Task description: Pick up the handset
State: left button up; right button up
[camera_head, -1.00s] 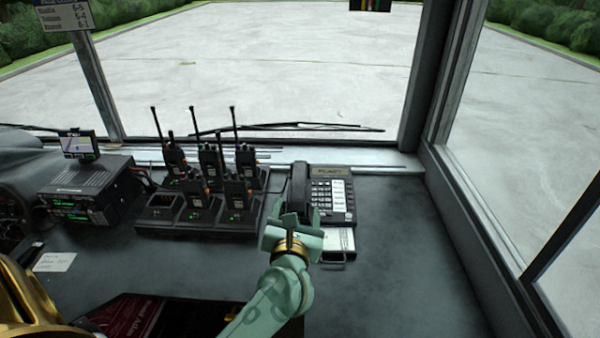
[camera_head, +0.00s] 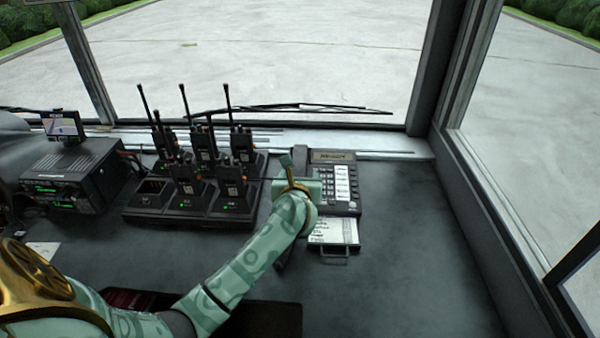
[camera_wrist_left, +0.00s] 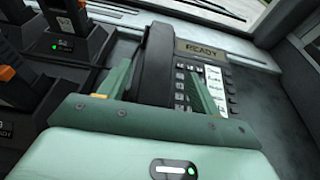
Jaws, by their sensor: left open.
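The black handset (camera_wrist_left: 153,62) lies on the left side of the desk phone (camera_head: 343,183), whose display reads READY in the left wrist view. In the head view my left gripper (camera_head: 294,172) is over the handset and hides most of it. In the left wrist view my left gripper (camera_wrist_left: 160,88) is open, with one finger on each side of the handset. The handset still rests on the phone. I cannot tell whether the fingers touch it. My right gripper is not in view.
A charger rack (camera_head: 135,214) with several radios stands just left of the phone. A drawer with a printed card (camera_head: 333,231) sticks out of the phone's front. A radio unit (camera_head: 70,190) with a small screen stands farther left. The dark counter right of the phone is clear.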

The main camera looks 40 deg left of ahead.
aim_at(299, 169)
pick_arm(q)
jog(key=b+x, duration=0.1)
jog(key=x, duration=0.3)
jog(key=shift+a+f, duration=0.2)
jog(key=shift+r, duration=0.1)
jog(key=c, duration=1.2)
jog(key=shift+o, duration=0.2)
jog(key=shift+r, duration=0.1)
